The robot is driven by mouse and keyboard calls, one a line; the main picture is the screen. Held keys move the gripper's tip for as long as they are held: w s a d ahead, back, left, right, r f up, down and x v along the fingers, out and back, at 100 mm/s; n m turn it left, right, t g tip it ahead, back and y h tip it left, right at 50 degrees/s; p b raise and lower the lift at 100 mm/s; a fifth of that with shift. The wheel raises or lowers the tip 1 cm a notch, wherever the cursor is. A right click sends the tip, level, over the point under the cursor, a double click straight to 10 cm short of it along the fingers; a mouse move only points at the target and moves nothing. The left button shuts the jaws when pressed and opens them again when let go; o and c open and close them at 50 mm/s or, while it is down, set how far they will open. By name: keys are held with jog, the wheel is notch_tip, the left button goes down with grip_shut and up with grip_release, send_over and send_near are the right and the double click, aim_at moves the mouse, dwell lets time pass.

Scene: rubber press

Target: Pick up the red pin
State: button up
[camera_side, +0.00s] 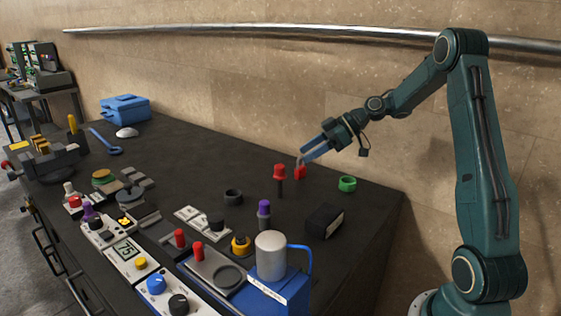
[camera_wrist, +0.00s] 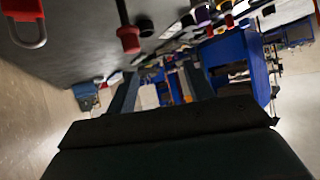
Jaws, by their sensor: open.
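A red pin (camera_side: 279,172) with a red head and dark shaft stands upright on the dark bench in the side view. It also shows in the wrist view (camera_wrist: 129,40), upper left of centre, where the picture is turned over. My gripper (camera_side: 306,153) is open, its blue fingers pointing down and left, above and to the right of the pin in the side view. In the wrist view the gap between my fingers (camera_wrist: 163,85) holds nothing close, and the pin head lies outside it.
A red padlock (camera_side: 300,172) is right beside the pin, close under my fingertips in the side view. A green ring (camera_side: 347,184), dark ring (camera_side: 233,197), purple-topped pin (camera_side: 264,209) and black box (camera_side: 325,221) stand around. Bench room behind the pin is clear.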

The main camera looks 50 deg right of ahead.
jog(key=t+y, duration=0.1)
jog(key=t, duration=0.1)
send_near(280, 169)
jog(key=s+d, duration=0.2)
jog(key=d, duration=0.1)
jog(key=shift+w+d+r, duration=0.1)
jog(key=shift+d+r, duration=0.05)
jog(key=shift+d, duration=0.1)
jog(key=x, duration=0.8)
jog(key=shift+w+a, duration=0.25)
jog(key=shift+w+a, duration=0.1)
jog(key=shift+x, duration=2.5)
jog(key=shift+c, duration=0.4)
jog(key=c, duration=1)
